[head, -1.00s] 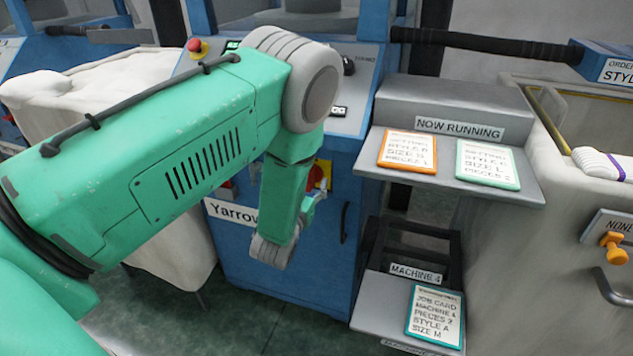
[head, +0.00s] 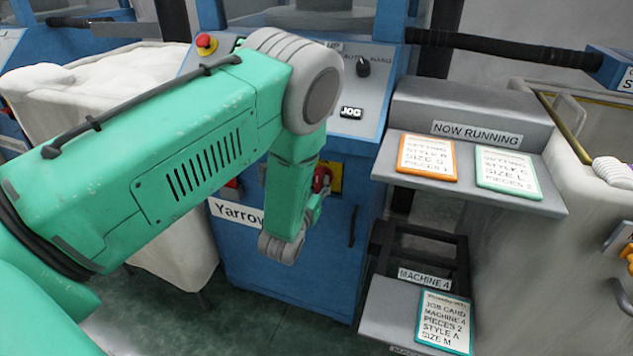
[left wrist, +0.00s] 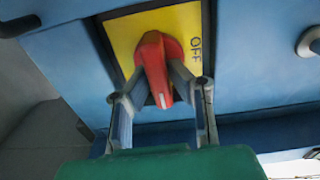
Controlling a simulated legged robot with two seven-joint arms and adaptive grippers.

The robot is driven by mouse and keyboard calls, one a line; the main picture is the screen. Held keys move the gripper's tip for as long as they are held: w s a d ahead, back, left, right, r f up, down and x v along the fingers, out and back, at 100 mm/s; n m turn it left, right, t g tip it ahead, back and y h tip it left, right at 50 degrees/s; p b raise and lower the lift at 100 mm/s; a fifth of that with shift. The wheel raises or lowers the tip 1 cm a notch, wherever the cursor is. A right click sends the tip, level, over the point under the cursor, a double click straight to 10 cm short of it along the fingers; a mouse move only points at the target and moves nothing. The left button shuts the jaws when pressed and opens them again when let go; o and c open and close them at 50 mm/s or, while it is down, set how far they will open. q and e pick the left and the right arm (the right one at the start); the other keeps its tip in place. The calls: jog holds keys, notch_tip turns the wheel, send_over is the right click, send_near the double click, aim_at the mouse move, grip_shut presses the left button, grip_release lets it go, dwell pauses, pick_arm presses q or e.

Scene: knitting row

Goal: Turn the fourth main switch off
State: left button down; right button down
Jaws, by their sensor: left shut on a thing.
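The main switch has a red handle (left wrist: 158,68) on a yellow plate (left wrist: 118,30), on the blue front of the machine labelled Yarrow. In the left wrist view the handle's white mark points down toward my gripper, and the word OFF stands to its right. My left gripper (left wrist: 160,92) has one finger on each side of the handle and is shut on it. In the head view the red handle (head: 322,178) and yellow plate (head: 336,178) show partly behind my left gripper (head: 318,196). My right gripper is out of view.
Above the switch is a sloped control panel with a red emergency button (head: 206,43), a JOG button (head: 351,113) and a black selector knob (head: 363,67). To the right are a NOW RUNNING shelf (head: 545,199) with two cards and a lower Machine 4 job card (head: 445,320).

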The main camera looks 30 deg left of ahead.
pick_arm(q)
jog(key=shift+w+d+r+n+p, duration=0.1)
jog(key=shift+n+p, duration=0.05)
jog(key=shift+n, duration=0.35)
jog(key=shift+w+d+r+n+p, duration=0.1)
jog(key=shift+n+p, duration=0.05)
jog(key=shift+n, duration=0.35)
jog(key=n, duration=0.3)
jog(key=shift+s+a+f+n+p, duration=0.1)
jog(key=shift+a+n+p, duration=0.2)
jog(key=shift+a, duration=0.1)
jog(key=n, duration=0.4)
jog(key=shift+f+n, duration=0.15)
jog(key=shift+n, duration=0.15)
jog(key=n, duration=0.3)
jog(key=shift+a+f+n+b, duration=0.1)
jog(key=shift+a+n+b, duration=0.05)
jog(key=shift+n+b, duration=0.2)
jog(key=shift+f+n+b, duration=0.15)
jog(key=shift+n+b, duration=0.65)
jog(key=shift+n, duration=1.15)
jog(key=shift+s, duration=0.1)
jog(key=c, duration=1.6)
grip_release()
jog(key=shift+o, duration=0.5)
jog(key=shift+f, duration=0.15)
